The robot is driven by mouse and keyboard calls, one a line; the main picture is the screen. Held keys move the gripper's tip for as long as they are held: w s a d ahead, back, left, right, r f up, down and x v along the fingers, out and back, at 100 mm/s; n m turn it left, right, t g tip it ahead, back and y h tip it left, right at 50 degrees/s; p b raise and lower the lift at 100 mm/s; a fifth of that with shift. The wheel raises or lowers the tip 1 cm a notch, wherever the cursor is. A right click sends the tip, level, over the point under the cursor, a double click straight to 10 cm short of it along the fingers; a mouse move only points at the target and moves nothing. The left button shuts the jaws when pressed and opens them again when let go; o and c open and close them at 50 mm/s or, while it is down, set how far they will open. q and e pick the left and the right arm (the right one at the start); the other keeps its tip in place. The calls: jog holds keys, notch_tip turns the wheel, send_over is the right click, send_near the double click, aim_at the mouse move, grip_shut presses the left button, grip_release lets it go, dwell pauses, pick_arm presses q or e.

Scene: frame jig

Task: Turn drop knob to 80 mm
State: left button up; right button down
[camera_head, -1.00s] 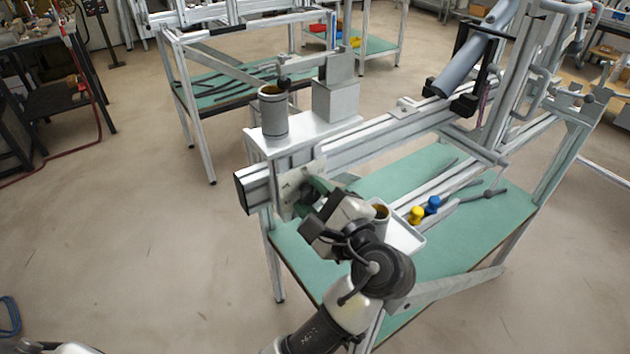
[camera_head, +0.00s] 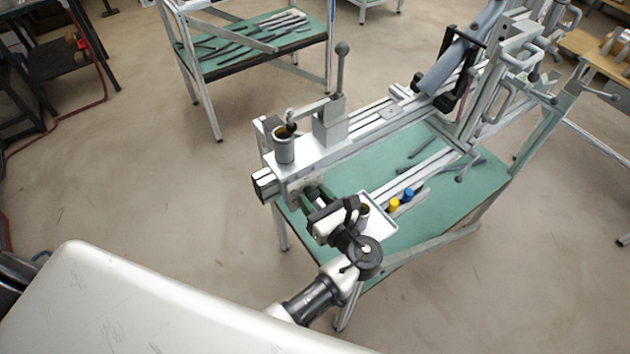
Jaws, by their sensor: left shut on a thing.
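The drop knob is a dark green knob (camera_head: 311,192) on the plate (camera_head: 292,190) at the near left end of the jig's rail. My left gripper (camera_head: 316,200) is shut on it, and its jaws and wrist cover much of the knob. My left arm reaches up to it from the bottom middle. Any scale or number for the drop setting is too small to read. My right gripper is out of view.
A metal cup (camera_head: 284,149) and a lever press (camera_head: 330,122) stand on the rail above the knob. Green shelf (camera_head: 462,192) lies below.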

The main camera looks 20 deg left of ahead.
pick_arm(q)
jog(key=m+p, duration=0.4)
jog(key=p, duration=0.1)
jog(key=shift+r+m, duration=0.25)
jog(key=shift+m, duration=0.15)
jog(key=shift+f+m+p, duration=0.1)
jog(key=shift+m+p, duration=0.7)
jog(key=shift+m, duration=0.1)
jog(key=shift+f+m, duration=0.1)
jog(key=shift+m, duration=0.7)
jog(key=shift+f+m+p, duration=0.1)
jog(key=shift+m+p, duration=0.25)
jog(key=shift+m, duration=1.15)
jog(key=o, duration=0.9)
